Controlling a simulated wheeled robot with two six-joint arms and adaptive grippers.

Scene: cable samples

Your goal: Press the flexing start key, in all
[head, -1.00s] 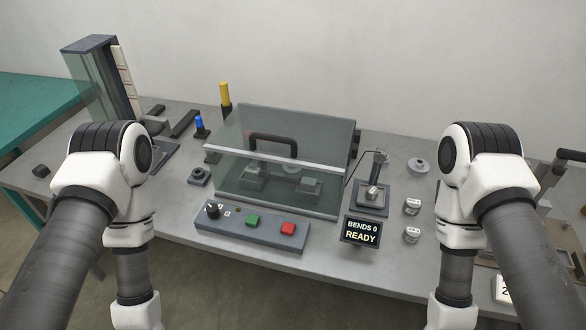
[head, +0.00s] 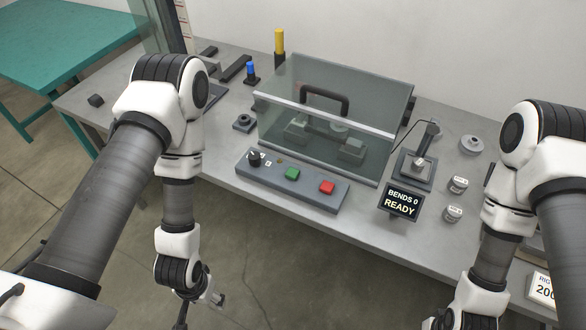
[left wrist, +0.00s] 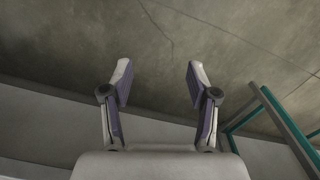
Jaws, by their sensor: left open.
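The control box (head: 318,197) sits at the table's front edge, with a black knob (head: 255,158), a green key (head: 292,174) and a red key (head: 327,187). I cannot read which key is flexing start. A small display (head: 401,202) right of the box reads "BENDS 0 READY". The clear-walled flexing machine (head: 330,125) behind it has its hood down. My left gripper (head: 212,299) hangs in front of the table, below and left of the box, touching nothing. In the left wrist view its open, empty fingers (left wrist: 157,75) point over the floor. My right gripper is below the picture edge.
Two small white-labelled tins (head: 457,185), a grey stand (head: 418,167) and a round disc (head: 471,145) are to the right. A yellow post (head: 279,48) and a blue-topped post (head: 251,72) stand behind left. Open floor (head: 290,280) lies before the table.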

